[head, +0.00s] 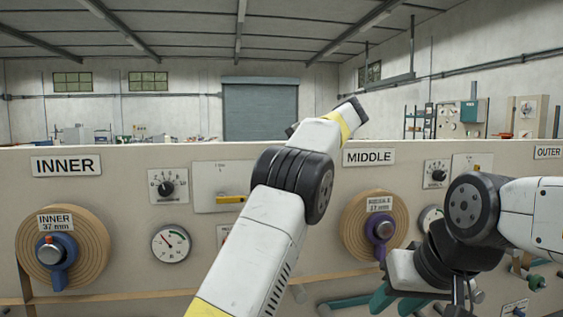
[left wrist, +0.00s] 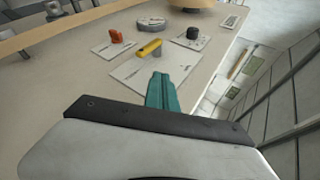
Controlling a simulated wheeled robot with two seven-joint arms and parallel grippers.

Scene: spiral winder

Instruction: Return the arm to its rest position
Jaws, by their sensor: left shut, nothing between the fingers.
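My left arm (head: 262,225) rises from the bottom centre in the head view. Its wrist end (head: 345,115) is above the top edge of the panel, left of and above the MIDDLE label. The left fingers do not show in the head view. In the left wrist view my left gripper (left wrist: 172,88) has its teal fingers together and empty. They point towards a white plate with a yellow handle (left wrist: 149,49). My right arm (head: 520,215) comes in from the right. My right gripper (head: 396,300) hangs low before the panel, with its two teal fingers apart and partly cut off below.
The beige panel (head: 120,215) spans the view. It carries the INNER spool (head: 92,245) with a blue clamp, the MIDDLE spool (head: 355,222) with a purple clamp, a dial (head: 167,188) and a gauge (head: 171,244). Open air lies above the panel's top edge.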

